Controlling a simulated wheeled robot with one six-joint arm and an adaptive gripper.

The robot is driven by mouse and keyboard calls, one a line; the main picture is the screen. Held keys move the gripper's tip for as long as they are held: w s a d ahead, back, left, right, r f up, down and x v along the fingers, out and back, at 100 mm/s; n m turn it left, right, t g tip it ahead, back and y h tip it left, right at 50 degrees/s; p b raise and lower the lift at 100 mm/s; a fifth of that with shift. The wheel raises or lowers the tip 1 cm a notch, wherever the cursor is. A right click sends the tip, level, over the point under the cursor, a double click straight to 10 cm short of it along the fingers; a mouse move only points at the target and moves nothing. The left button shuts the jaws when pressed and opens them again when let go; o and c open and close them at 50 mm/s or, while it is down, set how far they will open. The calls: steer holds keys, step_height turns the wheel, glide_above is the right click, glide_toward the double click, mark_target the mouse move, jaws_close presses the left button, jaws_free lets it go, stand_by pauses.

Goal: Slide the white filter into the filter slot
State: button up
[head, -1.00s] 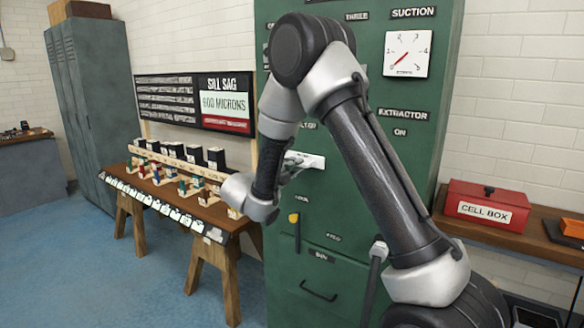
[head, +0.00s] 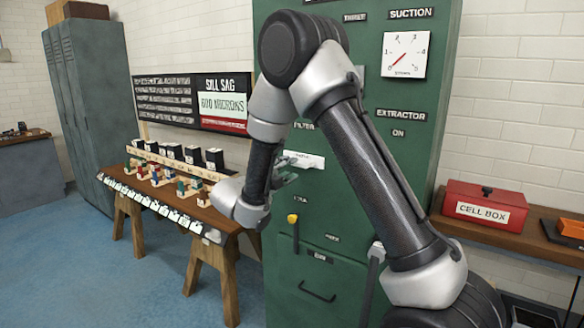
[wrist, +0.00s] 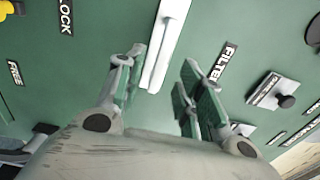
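The white filter (head: 303,160) is a flat white bar on the front of the green cabinet, just below the FILTER label. In the wrist view the filter (wrist: 165,42) runs down between my fingers, with a gap on both sides. How deep it sits in the slot I cannot tell, and the slot opening is hidden. My gripper (wrist: 165,72) is open and empty. In the head view my gripper (head: 283,172) is at the left end of the filter, partly covered by my wrist.
A yellow-tipped lever (head: 294,222) sits below the filter on the green cabinet (head: 420,165). A dark knob on a plate (wrist: 275,95) shows beyond the FILTER label. A wooden table (head: 228,217) with small blocks stands left. A red cell box (head: 484,206) rests on the right shelf.

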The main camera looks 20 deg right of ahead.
steer(key=v, duration=0.8)
steer(key=shift+s+a, duration=0.2)
steer(key=s+d+f+m+g+y, duration=0.3)
steer(key=s+d+m+g, duration=0.3)
steer(key=s+m, duration=0.5)
steer(key=s+d+f+m+g+y, duration=0.2)
steer(key=s+d+m+g, duration=0.4)
steer(key=m, duration=0.9)
steer(key=s+d+r+m+t+y, duration=0.1)
steer(key=s+r+m+t+y, duration=0.2)
steer(key=s+r+m+y, duration=0.2)
steer(key=s+d+r+m+t+y, duration=0.2)
steer(key=s+r+m+y, duration=0.2)
steer(key=s+m, duration=0.7)
steer(key=shift+s+r+m+t+y, duration=0.15)
steer(key=shift+r+m+t+y, duration=0.25)
steer(key=shift+r+m, duration=0.25)
